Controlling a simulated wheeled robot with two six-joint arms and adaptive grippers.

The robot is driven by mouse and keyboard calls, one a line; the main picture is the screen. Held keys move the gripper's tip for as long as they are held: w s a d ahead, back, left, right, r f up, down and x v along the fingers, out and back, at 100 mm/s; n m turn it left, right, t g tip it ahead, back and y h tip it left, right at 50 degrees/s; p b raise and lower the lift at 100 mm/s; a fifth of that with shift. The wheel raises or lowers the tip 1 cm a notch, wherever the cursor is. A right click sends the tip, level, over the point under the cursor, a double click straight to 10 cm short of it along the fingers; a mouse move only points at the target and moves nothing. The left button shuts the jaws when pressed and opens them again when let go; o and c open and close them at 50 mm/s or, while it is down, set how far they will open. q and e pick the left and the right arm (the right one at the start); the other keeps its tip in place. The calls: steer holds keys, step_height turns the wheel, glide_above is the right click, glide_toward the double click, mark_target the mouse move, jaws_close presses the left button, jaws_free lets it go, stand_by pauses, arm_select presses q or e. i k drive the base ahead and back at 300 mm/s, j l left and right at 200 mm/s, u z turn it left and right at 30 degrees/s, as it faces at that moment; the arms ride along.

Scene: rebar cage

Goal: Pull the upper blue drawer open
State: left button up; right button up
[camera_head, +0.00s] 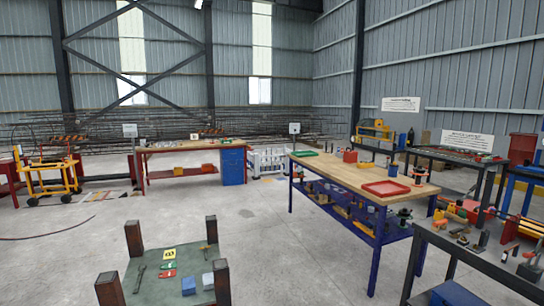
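A blue drawer cabinet (233,168) stands under the right end of a wooden-topped workbench (180,146) at the back of the hall, well away from me. The upper blue drawer (233,155) appears to be at the top of this cabinet, with its front looking flush. The cabinet is too small in the picture to make out its handles. Neither of my grippers shows in the head view.
A low table with dark corner posts (133,238) stands close in front, with small tools and blocks on it. A blue-framed workbench (345,165) with a red tray (385,189) stands right of centre. A dark table (480,262) is at the lower right. Open concrete floor (245,215) lies between.

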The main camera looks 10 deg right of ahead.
mark_target(229, 155)
steer(key=i+l+z, duration=0.6)
steer(key=i, duration=0.45)
steer(key=i+l+z, duration=0.15)
steer(key=i+z, duration=0.15)
steer(key=i, duration=0.25)
steer(key=i+u, duration=0.3)
steer(key=i, duration=0.35)
steer(key=i+u, duration=0.3)
steer(key=i, duration=0.35)
steer(key=i+l+u, duration=0.3)
steer(key=i, duration=0.35)
steer(key=i+l+u, duration=0.1)
steer(key=i+u, duration=0.25)
steer(key=i, duration=6.3)
steer(key=i+u, duration=0.15)
steer(key=i, duration=0.6)
steer(key=i+u, duration=0.15)
steer(key=i, duration=0.65)
steer(key=i+l+u, duration=0.15)
steer(key=i, duration=0.6)
